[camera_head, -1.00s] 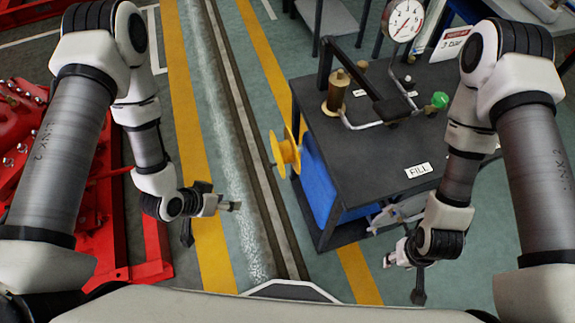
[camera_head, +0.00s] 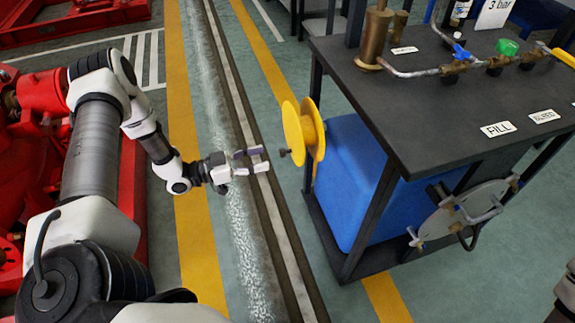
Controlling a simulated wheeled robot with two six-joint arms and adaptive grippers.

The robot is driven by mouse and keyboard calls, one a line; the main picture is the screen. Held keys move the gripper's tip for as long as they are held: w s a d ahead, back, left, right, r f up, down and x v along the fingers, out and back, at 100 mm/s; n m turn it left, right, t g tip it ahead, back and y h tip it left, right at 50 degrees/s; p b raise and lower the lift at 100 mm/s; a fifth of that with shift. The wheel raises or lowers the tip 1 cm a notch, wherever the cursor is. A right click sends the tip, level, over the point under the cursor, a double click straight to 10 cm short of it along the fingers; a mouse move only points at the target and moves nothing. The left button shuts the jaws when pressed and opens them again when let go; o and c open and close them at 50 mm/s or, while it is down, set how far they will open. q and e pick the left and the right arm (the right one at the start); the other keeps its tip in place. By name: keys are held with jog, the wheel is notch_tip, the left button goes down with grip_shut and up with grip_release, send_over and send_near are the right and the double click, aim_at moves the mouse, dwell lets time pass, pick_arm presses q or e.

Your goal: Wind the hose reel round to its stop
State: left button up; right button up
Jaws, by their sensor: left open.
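The yellow hose reel (camera_head: 313,138) is mounted on the left side of the dark bench, with its round flanges upright. A small dark knob (camera_head: 285,153) sticks out from its near-left face. My left gripper (camera_head: 262,160) is just left of the knob, with a small gap between them in the picture. Its two fingers are apart with nothing between them, and they point right towards the reel. My right gripper is out of view; only a bit of white arm shows at the lower right edge.
The dark bench top (camera_head: 440,110) carries pipework, a brass cylinder (camera_head: 376,35) and labels. A blue tank (camera_head: 350,180) sits under it. A grey disc-like fitting (camera_head: 465,213) hangs on its front side. Red machinery (camera_head: 40,100) stands at left. The floor between is clear.

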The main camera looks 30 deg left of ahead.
aim_at(280, 153)
pick_arm(q)
jog(key=b+x, duration=0.2)
jog(key=x, duration=0.4)
jog(key=shift+d, duration=0.1)
jog(key=shift+w+d+r, duration=0.1)
jog(key=shift+w+d, duration=0.1)
jog(key=shift+w, duration=0.15)
jog(key=shift+c, duration=0.4)
grip_shut()
